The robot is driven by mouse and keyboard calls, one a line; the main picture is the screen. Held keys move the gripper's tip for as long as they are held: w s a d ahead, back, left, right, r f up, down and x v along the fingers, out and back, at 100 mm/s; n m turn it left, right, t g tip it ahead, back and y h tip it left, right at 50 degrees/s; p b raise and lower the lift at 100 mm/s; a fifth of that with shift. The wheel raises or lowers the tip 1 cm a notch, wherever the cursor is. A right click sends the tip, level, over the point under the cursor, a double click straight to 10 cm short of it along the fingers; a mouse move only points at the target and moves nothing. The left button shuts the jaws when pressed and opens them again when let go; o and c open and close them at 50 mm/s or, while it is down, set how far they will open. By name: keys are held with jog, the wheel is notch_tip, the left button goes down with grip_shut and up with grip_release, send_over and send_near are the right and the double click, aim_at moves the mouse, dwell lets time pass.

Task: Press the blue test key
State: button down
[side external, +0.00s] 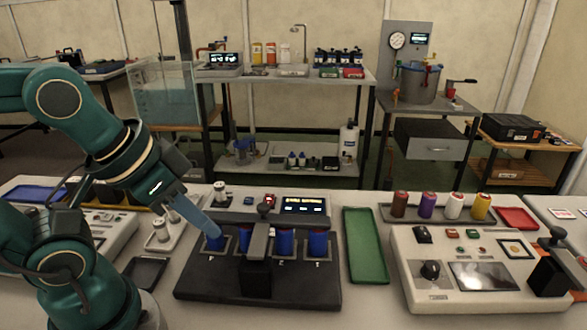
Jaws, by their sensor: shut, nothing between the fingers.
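A black fixture (190,283) stands on the bench with several blue upright pieces in square slots. The slots have small white letters in front, hard to read. The far-left blue piece (215,243) is under my gripper (213,232), whose pale blue fingers are shut and slant down to its top. I cannot tell whether they touch it. I cannot tell from this view which blue piece is the test key.
A lever with a red top (267,202) and a lit display (303,205) are at the fixture's back. A green tray (364,246) lies to its right, then a white console (418,296) with colored spools behind. A dark tray (144,272) lies to its left.

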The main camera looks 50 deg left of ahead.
dwell(0.6)
jog(key=w+d+r+n+h, duration=0.3)
jog(key=w+d+n, duration=0.1)
jog(key=w+n, duration=0.15)
jog(key=n+t+y, duration=0.2)
jog(key=n+t, duration=0.1)
jog(key=n, duration=1.7)
send_over(244, 203)
notch_tip(244, 203, down, 5)
jog(key=shift+w+a, duration=0.15)
jog(key=shift+a, duration=0.2)
jog(key=shift+f, duration=4.35)
